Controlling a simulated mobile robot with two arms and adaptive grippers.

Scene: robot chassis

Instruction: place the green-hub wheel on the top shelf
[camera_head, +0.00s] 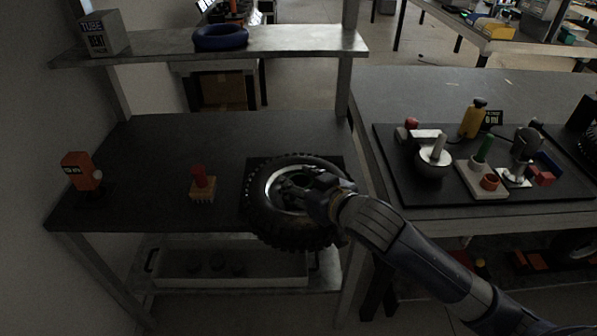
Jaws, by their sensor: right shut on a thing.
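A black knobbly-tyred wheel (262,212) with a pale metallic-looking hub is at the right end of the dark workbench top (140,150). No green shows on the hub, which my gripper partly covers. The wheel is over a dark square mat, and whether it touches the mat is unclear. My right gripper (298,190) reaches in from the right and is shut on the wheel near its hub; the fingertips are partly hidden. The top shelf (300,42) is a grey board above the back of the bench. My left gripper is out of view.
A grey box marked TUBE (104,33) and a blue ring (220,37) stand on the shelf's left and middle; its right part is clear. An orange device (81,172) and a red-topped brush (202,184) are on the bench. A shelf post (347,70) rises at right.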

